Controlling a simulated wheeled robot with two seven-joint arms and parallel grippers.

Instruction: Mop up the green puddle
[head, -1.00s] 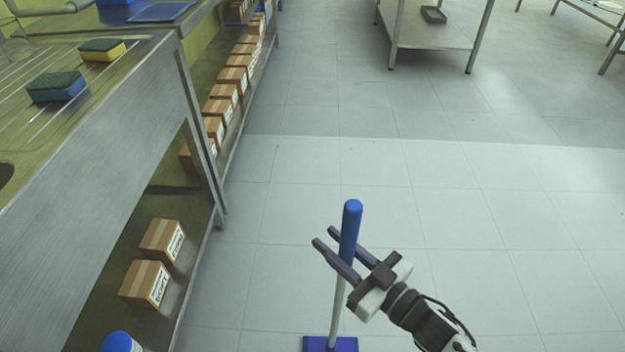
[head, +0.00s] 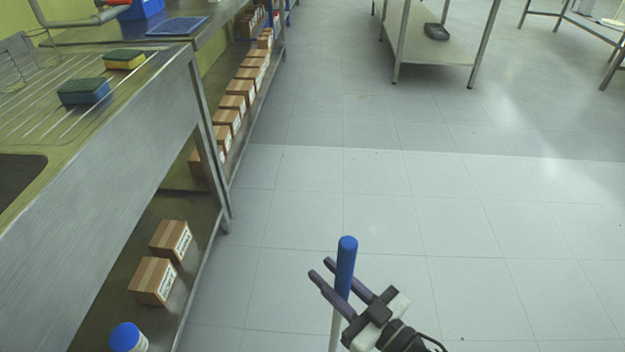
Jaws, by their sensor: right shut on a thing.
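My right gripper (head: 331,280) is shut on the blue handle of a mop (head: 346,262), near the bottom middle of the head view. The mop's handle stands nearly upright, with a pale shaft below the blue grip. The mop's lower end is cut off by the bottom edge of the view. No green puddle shows on the visible floor. My left gripper is not in view.
A steel sink counter (head: 120,170) runs along the left, with two sponges (head: 84,91) on top. Its lower shelf holds several cardboard boxes (head: 153,281) and a blue-capped container (head: 127,337). A steel table (head: 440,60) stands at the back. The tiled floor (head: 450,210) between is clear.

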